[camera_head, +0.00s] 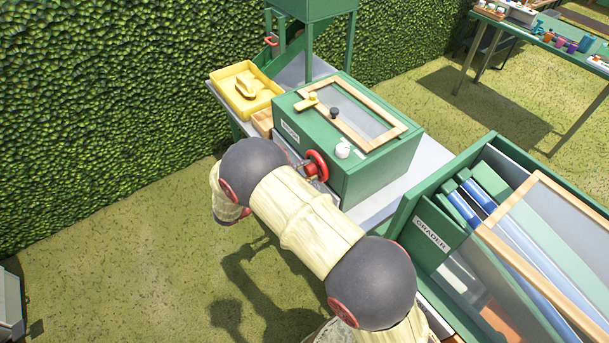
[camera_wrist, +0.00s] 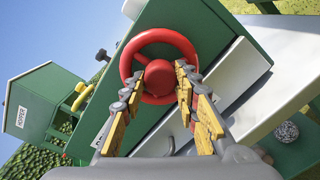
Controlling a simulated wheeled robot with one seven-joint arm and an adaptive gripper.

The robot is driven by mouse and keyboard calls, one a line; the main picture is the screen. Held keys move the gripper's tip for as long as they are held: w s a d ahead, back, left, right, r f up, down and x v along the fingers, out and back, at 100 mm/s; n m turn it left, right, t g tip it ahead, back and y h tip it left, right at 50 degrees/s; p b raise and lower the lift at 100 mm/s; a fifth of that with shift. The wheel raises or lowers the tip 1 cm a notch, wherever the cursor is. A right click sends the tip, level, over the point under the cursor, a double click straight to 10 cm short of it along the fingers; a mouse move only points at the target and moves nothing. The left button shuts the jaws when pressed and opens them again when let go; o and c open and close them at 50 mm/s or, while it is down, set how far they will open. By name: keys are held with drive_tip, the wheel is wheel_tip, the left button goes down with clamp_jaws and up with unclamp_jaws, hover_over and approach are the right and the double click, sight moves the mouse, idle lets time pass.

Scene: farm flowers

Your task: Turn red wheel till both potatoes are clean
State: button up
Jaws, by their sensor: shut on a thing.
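The red wheel (camera_head: 316,166) is on the front of a green box (camera_head: 345,175) with a wood-framed clear lid. In the wrist view, the red wheel (camera_wrist: 158,80) faces me, its ring and round hub in sight. My gripper (camera_wrist: 160,78) is shut on the wheel, with one yellow, worn finger on each side of the hub. In the head view my arm hides most of the gripper. I cannot make out any potatoes through the lid's pane (camera_head: 350,112).
A yellow tray (camera_head: 262,101) with a yellow scoop stands left of the box, below a green hopper stand. A green grader (camera_head: 431,234) stands close on the right. A hedge (camera_head: 110,90) runs behind.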

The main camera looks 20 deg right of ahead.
drive_tip(key=m+b, duration=0.3)
drive_tip(key=m, duration=0.1)
drive_tip(key=shift+f+m, duration=0.1)
drive_tip(key=shift+m, duration=0.2)
drive_tip(key=shift+s+m+t+b, duration=0.1)
drive_tip(key=shift+m+t+b, duration=0.3)
drive_tip(key=shift+m+b, duration=4.85)
drive_tip(key=shift+m+p, duration=1.05)
drive_tip(key=shift+m, duration=0.1)
drive_tip(key=o, duration=1.2)
drive_tip(key=shift+c, duration=0.2)
drive_tip(key=v, duration=1.2)
